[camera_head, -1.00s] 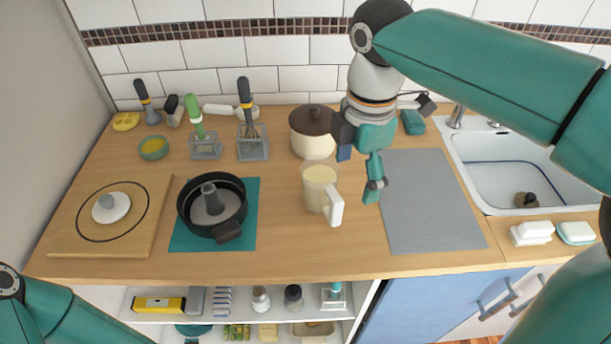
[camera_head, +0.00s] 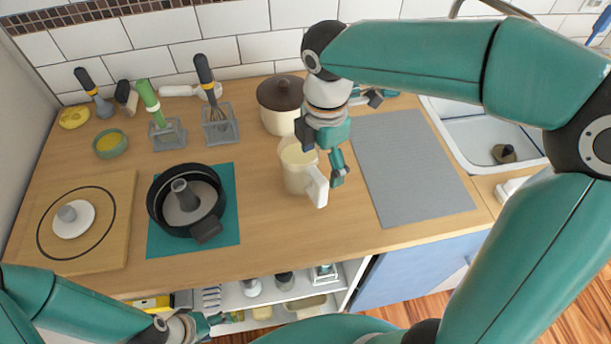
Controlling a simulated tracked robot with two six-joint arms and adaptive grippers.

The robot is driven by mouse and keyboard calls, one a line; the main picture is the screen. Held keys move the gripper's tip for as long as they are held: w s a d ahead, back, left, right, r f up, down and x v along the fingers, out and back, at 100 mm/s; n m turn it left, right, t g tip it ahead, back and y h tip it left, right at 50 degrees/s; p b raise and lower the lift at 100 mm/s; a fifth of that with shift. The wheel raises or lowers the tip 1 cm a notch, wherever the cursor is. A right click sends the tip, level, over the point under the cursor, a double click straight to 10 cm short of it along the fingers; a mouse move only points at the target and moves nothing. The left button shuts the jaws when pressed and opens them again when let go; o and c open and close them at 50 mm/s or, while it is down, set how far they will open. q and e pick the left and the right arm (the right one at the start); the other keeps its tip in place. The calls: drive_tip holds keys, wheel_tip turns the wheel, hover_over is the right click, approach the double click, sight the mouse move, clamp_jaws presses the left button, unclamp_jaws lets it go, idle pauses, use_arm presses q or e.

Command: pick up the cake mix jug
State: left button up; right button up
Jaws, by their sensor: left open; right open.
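The cake mix jug (camera_head: 296,176) is a clear-walled, cream-filled jug standing upright on the wooden counter. Its white handle (camera_head: 317,188) points to the front right. My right gripper (camera_head: 322,162) is open and empty, pointing down at the jug's back right side. One finger hangs just right of the jug near the handle; the other overlaps the jug's rim in the picture. I cannot tell whether either touches it. My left gripper (camera_head: 203,326) is low at the front, before the shelf below the counter, partly cut off by my arm; it is open.
A lidded pot (camera_head: 281,118) stands close behind the jug. A black pan (camera_head: 160,200) sits on a teal mat (camera_head: 228,225) to the left. The counter before the jug is clear.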

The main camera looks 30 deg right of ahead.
sight(317, 175)
drive_tip(key=shift+w+a+f+p, duration=0.15)
drive_tip(key=shift+f+p, duration=0.1)
drive_tip(key=shift+f, duration=1.3)
drive_tip(key=shift+w+a+f+p, duration=0.1)
drive_tip(key=shift+f+p, duration=0.1)
drive_tip(key=shift+f, duration=1.3)
clamp_jaws()
drive_tip(key=shift+r, duration=0.15)
wheel_tip(317, 175, up, 20)
drive_tip(key=shift+c, duration=2.4)
unclamp_jaws()
clamp_jaws()
